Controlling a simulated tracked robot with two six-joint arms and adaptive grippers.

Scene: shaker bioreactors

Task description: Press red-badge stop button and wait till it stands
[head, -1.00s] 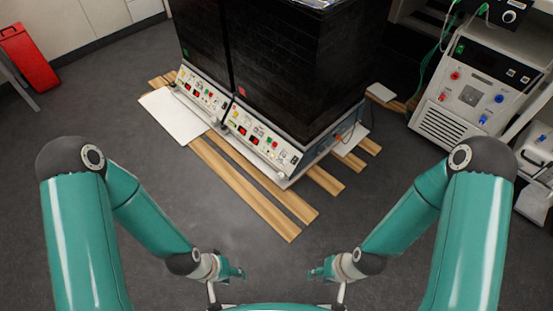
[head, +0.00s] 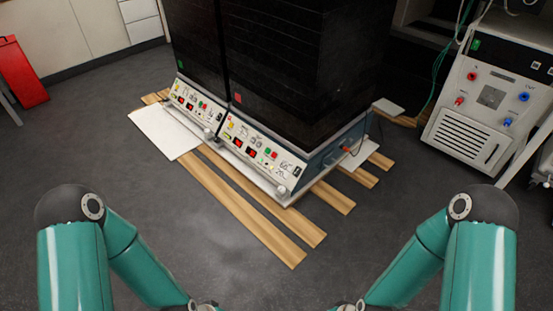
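Two black-hooded shakers stand side by side on wooden slats. The right shaker (head: 290,70) carries a small red badge (head: 238,97) low on its hood. The left shaker (head: 195,45) carries a green badge (head: 180,64). The right shaker's sloped white control panel (head: 262,158) has lit red displays, a green button and a red button (head: 274,155) side by side, and a white knob at its right end. The left shaker's panel (head: 193,105) looks similar. Display digits are too small to read. Both my arms reach down past the bottom edge, and neither gripper shows. Nothing touches the panels.
Wooden slats (head: 245,205) stick out toward me on the floor. A white board (head: 162,132) lies left of the shakers. A grey-white unit with hoses (head: 480,100) stands at the right. A red object (head: 20,70) is at the far left. Grey floor before me is clear.

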